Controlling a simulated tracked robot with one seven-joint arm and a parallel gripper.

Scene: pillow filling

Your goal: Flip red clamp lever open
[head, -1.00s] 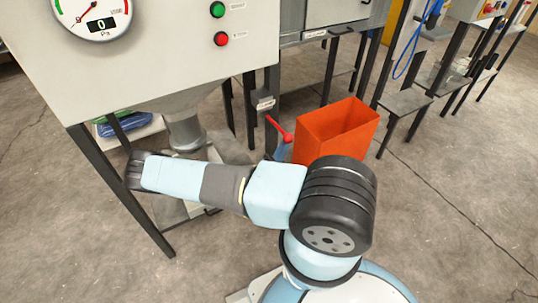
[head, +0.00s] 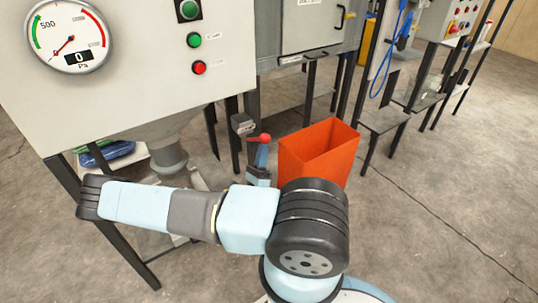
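The red clamp lever (head: 258,138) is in the head view, left of the orange bin. It sticks out to the right from a grey bracket under the cabinet and lies about level, its round knob at the right end. A slim blue-grey piece, which looks like my gripper (head: 262,156), stands upright just under the knob, close to or touching it. It is too small to tell whether its fingers are open or shut. My upper arm crosses the foreground and hides the links leading there.
An open orange bin (head: 340,165) stands right beside the lever. The grey cabinet (head: 130,85) with a gauge reading 0 and buttons is above. A metal funnel (head: 165,150) and dark frame legs are at left. Open concrete floor (head: 440,230) lies at right.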

